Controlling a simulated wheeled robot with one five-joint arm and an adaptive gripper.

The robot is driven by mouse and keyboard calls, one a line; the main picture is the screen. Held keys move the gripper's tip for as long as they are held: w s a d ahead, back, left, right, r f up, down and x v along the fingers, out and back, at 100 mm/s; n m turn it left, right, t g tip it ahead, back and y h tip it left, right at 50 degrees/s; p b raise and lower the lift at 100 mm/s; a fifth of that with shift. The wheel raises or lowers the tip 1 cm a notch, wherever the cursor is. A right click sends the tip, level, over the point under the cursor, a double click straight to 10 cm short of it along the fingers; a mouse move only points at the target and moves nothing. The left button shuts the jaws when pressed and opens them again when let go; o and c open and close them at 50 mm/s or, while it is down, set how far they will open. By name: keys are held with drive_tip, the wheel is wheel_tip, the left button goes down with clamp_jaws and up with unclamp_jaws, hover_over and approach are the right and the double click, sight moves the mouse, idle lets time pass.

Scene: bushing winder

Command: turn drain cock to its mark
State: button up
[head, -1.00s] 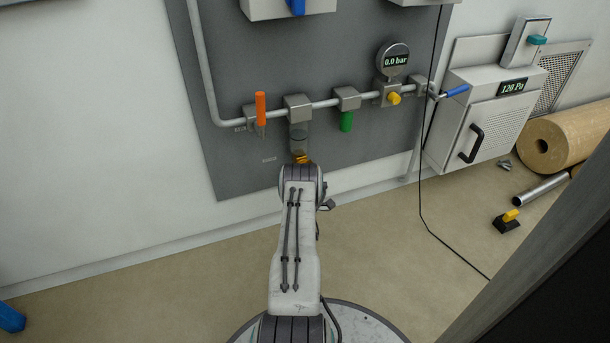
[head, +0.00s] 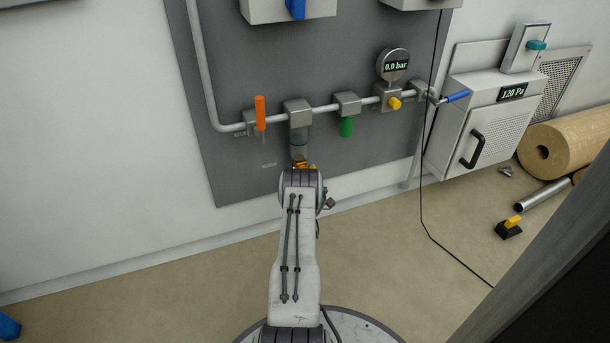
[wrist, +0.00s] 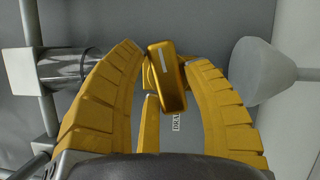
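The drain cock is an orange-yellow lever with a white line on its face. In the wrist view the lever (wrist: 167,75) stands nearly upright, its top leaning slightly left, between the fingertips. In the head view a sliver of the drain cock (head: 303,165) shows under the clear bowl, mostly behind my arm. A partly covered "DRA…" label (wrist: 177,122) is on the grey panel. No target mark is clearly distinguishable.
The clear bowl (head: 299,143) hangs from the pipe (head: 325,104). An orange handle (head: 260,112) is to its left; a green handle (head: 346,127) and a yellow knob (head: 395,103) are to its right. The gauge (head: 393,65) reads 0.0 bar. A black cable (head: 421,190) hangs at right.

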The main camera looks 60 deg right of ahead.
drive_tip(key=c, duration=0.7)
drive_tip(key=shift+r+m+p, duration=0.15)
drive_tip(key=shift+m+p, duration=0.2)
drive_tip(key=shift+m, duration=0.25)
drive_tip(key=shift+c, duration=0.2)
drive_tip(key=shift+s+d+m+g+y, duration=0.1)
drive_tip(key=shift+m+g+y, duration=0.2)
drive_tip(key=shift+m+y, duration=0.35)
drive_tip(key=o, duration=1.2)
drive_tip(key=shift+f, duration=0.2)
drive_tip(key=v, duration=1.2)
drive_tip(key=shift+f, duration=0.15)
